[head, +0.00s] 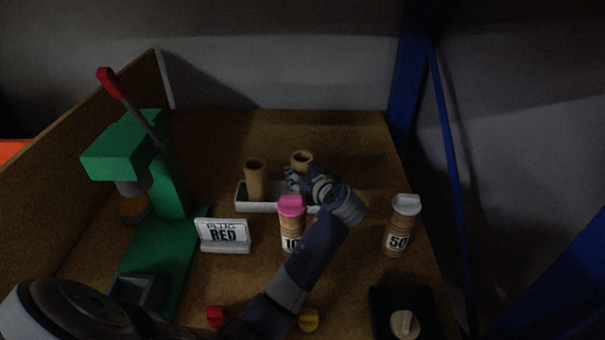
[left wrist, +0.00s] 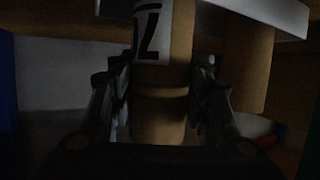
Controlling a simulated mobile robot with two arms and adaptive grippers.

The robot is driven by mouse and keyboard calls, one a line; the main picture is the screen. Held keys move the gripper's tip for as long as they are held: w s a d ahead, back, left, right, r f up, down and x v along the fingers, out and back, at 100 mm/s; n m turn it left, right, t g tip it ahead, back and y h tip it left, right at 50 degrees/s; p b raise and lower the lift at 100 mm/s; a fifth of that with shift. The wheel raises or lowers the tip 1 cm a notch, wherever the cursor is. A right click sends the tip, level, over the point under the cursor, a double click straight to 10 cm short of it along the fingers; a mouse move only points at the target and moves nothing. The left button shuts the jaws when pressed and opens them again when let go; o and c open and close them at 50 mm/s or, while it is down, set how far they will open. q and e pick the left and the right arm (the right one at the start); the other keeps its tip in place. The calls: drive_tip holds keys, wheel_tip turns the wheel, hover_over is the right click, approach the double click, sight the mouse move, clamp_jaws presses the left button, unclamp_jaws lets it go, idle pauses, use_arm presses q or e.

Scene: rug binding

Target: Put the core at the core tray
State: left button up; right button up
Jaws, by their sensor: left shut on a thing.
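The white core tray (head: 244,207) lies in the middle of the table. A plain brown core (head: 256,181) stands upright in its left part. My left gripper (head: 301,180) reaches over the tray's right part, shut on a second brown core (head: 302,157), whose open top shows above the fingers. In the left wrist view this core (left wrist: 158,118) is between the two fingers, with a label with dark digits at the picture's top. The tray edge (left wrist: 270,13) shows there too. Whether the core's bottom touches the tray is hidden. My right gripper is not in view.
A pink-capped cylinder (head: 292,222) stands in front of the tray, close to my left arm. A grey-capped cylinder (head: 403,226) is right. A "PLUG RED" sign (head: 223,235), green press (head: 178,190), red plug (head: 216,316), yellow plug (head: 309,320) and black box (head: 385,298) surround them.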

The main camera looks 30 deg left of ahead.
use_arm(q)
drive_tip(key=shift+f, duration=0.2)
drive_tip(key=o, duration=0.8)
drive_tip(key=shift+r, duration=0.15)
drive_tip(key=shift+r, duration=0.2)
drive_tip(key=b+v, duration=0.1)
drive_tip(key=v, duration=0.6)
drive_tip(key=shift+s+d, duration=0.15)
drive_tip(key=shift+d, duration=0.05)
drive_tip(key=shift+r, duration=0.1)
